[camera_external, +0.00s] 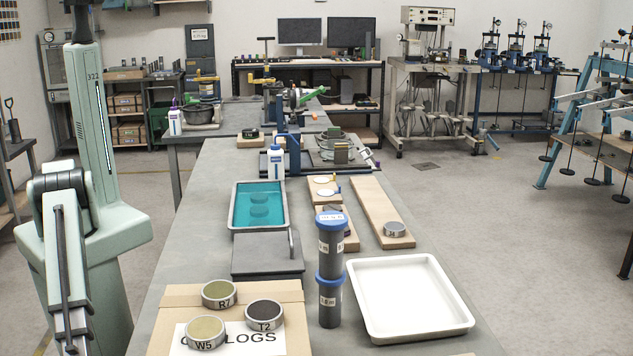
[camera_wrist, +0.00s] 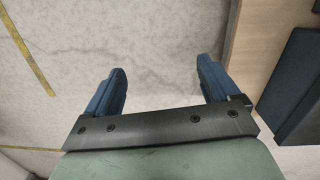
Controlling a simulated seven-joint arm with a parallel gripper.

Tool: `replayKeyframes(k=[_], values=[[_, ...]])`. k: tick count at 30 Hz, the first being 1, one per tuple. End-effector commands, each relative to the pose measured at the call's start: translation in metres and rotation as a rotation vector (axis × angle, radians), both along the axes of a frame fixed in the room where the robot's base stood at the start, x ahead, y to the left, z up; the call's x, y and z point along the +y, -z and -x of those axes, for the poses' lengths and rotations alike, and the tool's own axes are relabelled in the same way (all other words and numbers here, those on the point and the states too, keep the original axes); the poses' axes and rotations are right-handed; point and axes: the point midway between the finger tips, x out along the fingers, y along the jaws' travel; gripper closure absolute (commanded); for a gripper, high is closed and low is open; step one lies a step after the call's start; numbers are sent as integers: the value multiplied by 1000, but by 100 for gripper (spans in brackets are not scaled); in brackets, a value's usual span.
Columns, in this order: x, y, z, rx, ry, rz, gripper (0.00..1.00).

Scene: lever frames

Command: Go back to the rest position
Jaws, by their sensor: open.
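My gripper (camera_wrist: 160,66) shows in the wrist view with its two blue fingers spread wide apart. Nothing is between them, and bare concrete floor lies below. In the external view my pale green arm stands at the left, beside the long grey table (camera_external: 210,262). I cannot make out the gripper's fingers there.
A cardboard box (camera_external: 160,325) carries round tins labelled R7 (camera_external: 220,294), W5 (camera_external: 205,333) and T2 (camera_external: 264,314). Stacked dark canisters (camera_external: 330,290), a white tray (camera_external: 361,310) and a teal-filled tray (camera_external: 240,228) stand on the table. Floor left of the gripper is clear.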

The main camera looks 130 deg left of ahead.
Motion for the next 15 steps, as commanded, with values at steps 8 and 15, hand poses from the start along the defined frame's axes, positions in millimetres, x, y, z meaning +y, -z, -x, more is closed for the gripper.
replayKeyframes(k=[8,15], values=[[102,14,58,157,-237,-82,11],[165,16,120,300,-434,-140,11]])
